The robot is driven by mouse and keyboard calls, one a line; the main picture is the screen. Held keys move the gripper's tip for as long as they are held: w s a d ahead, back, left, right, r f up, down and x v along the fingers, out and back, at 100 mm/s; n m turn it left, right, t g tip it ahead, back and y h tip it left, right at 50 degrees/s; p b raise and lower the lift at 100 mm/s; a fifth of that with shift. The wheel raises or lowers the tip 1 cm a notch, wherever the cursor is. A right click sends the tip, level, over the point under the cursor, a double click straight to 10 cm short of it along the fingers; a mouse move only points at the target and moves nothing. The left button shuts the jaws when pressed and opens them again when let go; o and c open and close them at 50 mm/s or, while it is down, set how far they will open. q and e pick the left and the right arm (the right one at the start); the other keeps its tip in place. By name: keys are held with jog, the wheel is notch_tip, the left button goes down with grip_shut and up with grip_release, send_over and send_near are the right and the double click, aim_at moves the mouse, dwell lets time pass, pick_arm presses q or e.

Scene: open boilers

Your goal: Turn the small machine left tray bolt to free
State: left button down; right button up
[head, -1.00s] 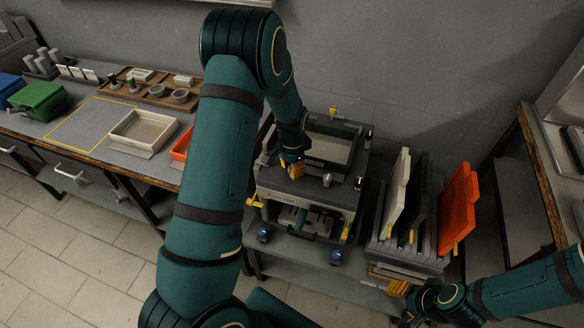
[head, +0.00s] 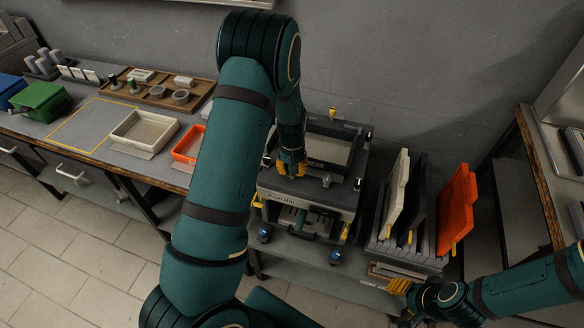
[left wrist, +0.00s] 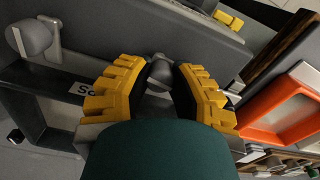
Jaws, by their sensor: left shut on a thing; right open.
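The small machine (head: 300,190) is a grey box on a low bench in the middle of the head view, with a tray (head: 330,149) in its top. My left gripper (head: 291,168) is at the left of its front top edge. In the left wrist view, its yellow fingers (left wrist: 159,80) are shut around a grey knob, the left tray bolt (left wrist: 161,72). The fingers hide most of it in the head view. A second grey bolt (left wrist: 34,38) stands apart at the upper left. My right gripper (head: 398,287) is open and empty at the lower right, before the panel rack.
A rack (head: 405,250) with a white panel, a dark panel and an orange panel (head: 457,205) stands right of the machine. The left counter holds an orange tray (head: 187,148), a white tray (head: 145,130) and a green bin (head: 40,100). The wall is close behind.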

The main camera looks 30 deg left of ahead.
pick_arm(q)
jog(key=shift+n, duration=1)
jog(key=c, duration=0.7)
grip_release()
jog(key=shift+c, duration=0.2)
notch_tip(320, 180, up, 12)
